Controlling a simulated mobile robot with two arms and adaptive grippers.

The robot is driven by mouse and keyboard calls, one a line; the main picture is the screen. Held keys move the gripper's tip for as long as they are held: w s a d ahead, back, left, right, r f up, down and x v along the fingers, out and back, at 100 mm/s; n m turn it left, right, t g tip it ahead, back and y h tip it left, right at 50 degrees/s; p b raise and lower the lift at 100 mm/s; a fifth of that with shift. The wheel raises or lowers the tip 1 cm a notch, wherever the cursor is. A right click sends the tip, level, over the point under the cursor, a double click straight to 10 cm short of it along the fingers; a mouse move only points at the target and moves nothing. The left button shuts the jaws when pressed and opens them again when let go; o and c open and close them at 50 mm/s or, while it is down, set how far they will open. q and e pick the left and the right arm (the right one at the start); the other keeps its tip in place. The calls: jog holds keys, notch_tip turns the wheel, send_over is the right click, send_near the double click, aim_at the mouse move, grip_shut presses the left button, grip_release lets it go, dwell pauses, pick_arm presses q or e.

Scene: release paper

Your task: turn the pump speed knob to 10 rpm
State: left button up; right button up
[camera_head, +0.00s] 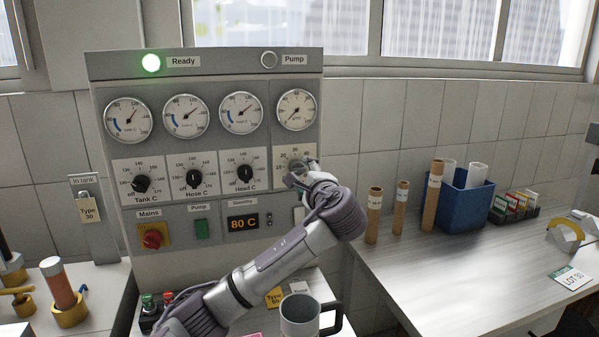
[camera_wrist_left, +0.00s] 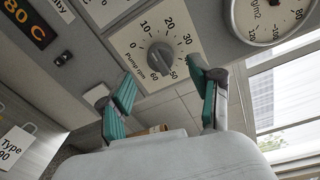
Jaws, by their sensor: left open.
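The pump speed knob (camera_wrist_left: 161,58) is a grey dial on a white plate marked "Pump rpm", with numbers up to 60 around it. Which number its pointer meets is too small to tell. In the head view the plate (camera_head: 283,155) is at the right of the knob row, and my gripper covers much of the knob. My left gripper (camera_head: 301,176) is in front of it. In the left wrist view its two green-padded fingers (camera_wrist_left: 160,80) are apart, one to each side below the knob, with nothing between them. My right gripper is not in view.
The Head C knob (camera_head: 245,174) is just left of my gripper. Below are a green Pump switch (camera_head: 201,228) and an "80 C" display (camera_head: 243,223). A grey mug (camera_head: 300,316) stands under my arm. Cork-coloured tubes (camera_head: 401,207) and a blue bin (camera_head: 462,205) stand on the right bench.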

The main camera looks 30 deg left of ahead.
pick_arm(q)
jog(key=v, duration=0.6)
jog(key=shift+s+d, duration=0.2)
